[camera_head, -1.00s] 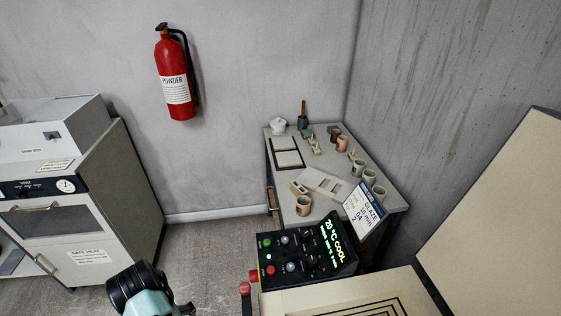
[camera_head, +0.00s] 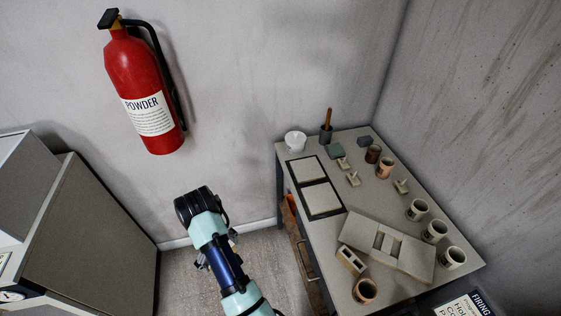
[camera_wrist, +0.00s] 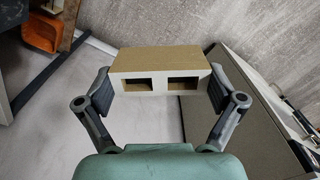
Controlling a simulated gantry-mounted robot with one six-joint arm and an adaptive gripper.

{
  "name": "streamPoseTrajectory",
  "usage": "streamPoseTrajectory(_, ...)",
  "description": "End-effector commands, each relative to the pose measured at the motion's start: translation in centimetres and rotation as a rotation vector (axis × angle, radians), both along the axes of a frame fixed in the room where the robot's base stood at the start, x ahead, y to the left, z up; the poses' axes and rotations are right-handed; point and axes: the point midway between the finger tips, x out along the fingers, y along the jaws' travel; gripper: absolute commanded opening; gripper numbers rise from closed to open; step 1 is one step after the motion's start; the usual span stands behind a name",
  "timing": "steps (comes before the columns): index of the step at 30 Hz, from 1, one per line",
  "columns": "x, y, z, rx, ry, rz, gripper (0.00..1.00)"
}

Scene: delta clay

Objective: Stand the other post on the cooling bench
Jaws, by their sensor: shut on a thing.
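My gripper (camera_wrist: 160,92) is shut on a post (camera_wrist: 160,62) in the wrist view, one finger at each end. The post is a block with a tan upper face and a pale front face with two square openings. In the head view my arm reaches up from the bottom; the gripper and held post cannot be made out there. A grey-topped bench (camera_head: 340,290) stands in the right corner. Another post (camera_head: 350,262) with two holes lies on it, at the near left edge beside a pale slab (camera_head: 415,257). I cannot tell whether this is the cooling bench.
The bench also holds several mugs (camera_head: 435,232), two dark-framed pale squares (camera_head: 323,197), a white pot (camera_head: 295,141) and small pieces near the back. A red extinguisher (camera_head: 140,90) hangs on the wall. A cabinet (camera_head: 100,230) stands at the left, with floor between.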

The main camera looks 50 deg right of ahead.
Motion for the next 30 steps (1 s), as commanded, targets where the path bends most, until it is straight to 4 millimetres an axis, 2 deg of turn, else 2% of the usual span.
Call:
streamPoseTrajectory(1,-0.8,-2.6,2.2,0.000,0.000,0.002,0.55)
streamPoseTrajectory(5,-3.6,-9.4,5.1,0.000,0.000,0.038,0.55)
streamPoseTrajectory(9,-7.8,-16.6,8.5,0.000,-0.001,0.080,0.55)
streamPoseTrajectory(12,-11.3,-21.0,10.5,0.001,0.000,0.111,0.55)
streamPoseTrajectory(15,-14.4,-24.4,12.1,0.000,0.000,0.139,0.55)
streamPoseTrajectory(18,-16.7,-26.5,13.0,0.001,0.000,0.162,0.55)
streamPoseTrajectory(21,-18.0,-27.6,13.3,0.001,0.000,0.174,0.55)
streamPoseTrajectory(25,-18.5,-28.0,13.2,0.000,0.000,0.182,0.55)
streamPoseTrajectory(28,-18.4,-27.9,12.2,0.000,0.000,0.182,0.55)
streamPoseTrajectory(30,-18.4,-27.9,10.3,0.000,0.000,0.182,0.55)
